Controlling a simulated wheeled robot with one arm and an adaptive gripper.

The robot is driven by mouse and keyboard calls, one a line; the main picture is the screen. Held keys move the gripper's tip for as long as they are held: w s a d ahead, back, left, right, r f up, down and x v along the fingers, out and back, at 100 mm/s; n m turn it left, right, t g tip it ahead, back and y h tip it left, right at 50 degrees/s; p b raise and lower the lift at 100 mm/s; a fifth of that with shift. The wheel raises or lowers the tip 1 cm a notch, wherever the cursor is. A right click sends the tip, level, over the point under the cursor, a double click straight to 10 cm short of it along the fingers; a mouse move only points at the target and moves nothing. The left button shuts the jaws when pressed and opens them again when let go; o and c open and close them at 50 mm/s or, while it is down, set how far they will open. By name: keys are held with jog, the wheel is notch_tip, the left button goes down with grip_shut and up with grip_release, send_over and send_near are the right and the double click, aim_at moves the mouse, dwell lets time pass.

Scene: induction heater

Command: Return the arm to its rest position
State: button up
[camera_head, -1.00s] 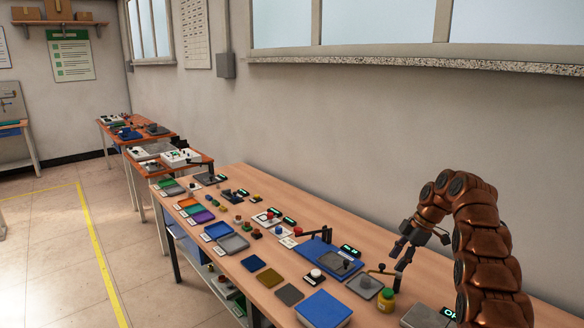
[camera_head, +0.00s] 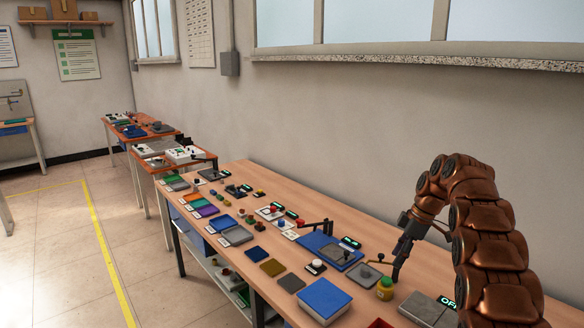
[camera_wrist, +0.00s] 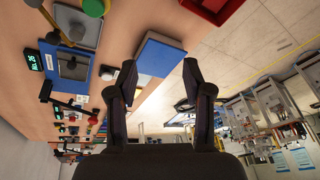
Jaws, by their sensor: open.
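My arm shows as copper-coloured segments at the right of the head view, arching over the near end of the long wooden table (camera_head: 262,205). My gripper (camera_head: 399,272) hangs from it with dark fingers pointing down, behind the yellow-green jar (camera_head: 384,290). Whether it touches anything there is hard to tell. In the wrist view, my gripper (camera_wrist: 159,72) has its two fingers apart with nothing between them. A grey box with a lit display reading "OFF" (camera_head: 428,309) sits below the arm, partly hidden by it.
A blue block (camera_head: 325,299), a blue tray with a grey plate (camera_head: 320,243) and a red tray (camera_head: 380,323) lie on the table near the arm. Several small parts and displays line the table further back. The wall and window ledge (camera_head: 420,61) stand behind.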

jog(key=s+a+r+m+h+b, duration=0.1)
jog(key=s+a+m, duration=0.2)
jog(key=s, duration=0.4)
jog(key=s+a+r+m+g+b, duration=0.1)
jog(key=s+a+r+m, duration=0.15)
jog(key=s, duration=0.55)
jog(key=s+a+m+h+b, duration=0.1)
jog(key=s+a+m, duration=0.2)
jog(key=s, duration=0.4)
jog(key=s+a+f+m+h+b, duration=0.1)
jog(key=s+f, duration=0.3)
jog(key=s, duration=1)
jog(key=s+a+f+m+b, duration=0.1)
jog(key=s+f+m, duration=0.3)
jog(key=s, duration=0.9)
jog(key=shift+s+a+f+m+g+h+b, duration=0.35)
jog(key=shift+s+a+f+g+h, duration=0.05)
jog(key=shift+a+f, duration=0.2)
jog(key=shift+c, duration=0.3)
